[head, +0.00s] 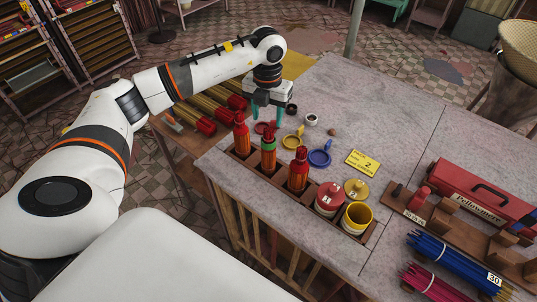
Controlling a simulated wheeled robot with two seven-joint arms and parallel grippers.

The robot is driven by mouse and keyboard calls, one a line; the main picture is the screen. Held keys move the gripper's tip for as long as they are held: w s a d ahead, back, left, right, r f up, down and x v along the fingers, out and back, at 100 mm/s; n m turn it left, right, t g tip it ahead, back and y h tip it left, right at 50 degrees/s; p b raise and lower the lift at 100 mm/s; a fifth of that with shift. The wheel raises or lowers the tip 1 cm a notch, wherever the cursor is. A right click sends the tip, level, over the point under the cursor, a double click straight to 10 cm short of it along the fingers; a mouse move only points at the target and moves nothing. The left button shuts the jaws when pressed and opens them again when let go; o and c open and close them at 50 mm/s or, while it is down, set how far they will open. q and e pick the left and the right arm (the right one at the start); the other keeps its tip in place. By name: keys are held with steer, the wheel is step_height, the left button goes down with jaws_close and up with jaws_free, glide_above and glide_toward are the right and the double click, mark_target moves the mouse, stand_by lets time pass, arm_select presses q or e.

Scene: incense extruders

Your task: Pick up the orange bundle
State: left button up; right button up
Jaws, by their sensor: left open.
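My left gripper (267,114) is above the far left part of the grey table (390,105), pointing down, with its two teal fingers apart and nothing seen between them. I see no bundle that is clearly orange. A blue stick bundle (452,264) with a white band and a magenta bundle (432,283) lie at the lower right, far from the gripper. Orange-bodied upright extruders with red (241,138), green (268,157) and red (298,172) tops stand in the wooden rack in front of the gripper. My right gripper is out of view.
The rack also holds a red lidded pot (329,199) and a yellow cup (356,218). Small rings and lids, including a blue ring (319,158), lie behind it. A yellow card (363,163) and red toolbox (484,196) are right. Red-ended rolls (203,121) lie left.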

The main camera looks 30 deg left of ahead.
mark_target(269, 129)
arm_select(q)
steer(key=shift+f, duration=0.6)
steer(key=f+p, duration=0.3)
steer(key=f, duration=0.1)
steer(key=shift+d+f, duration=0.2)
steer(key=shift+f, duration=0.45)
steer(key=shift+r, duration=0.1)
jaws_close()
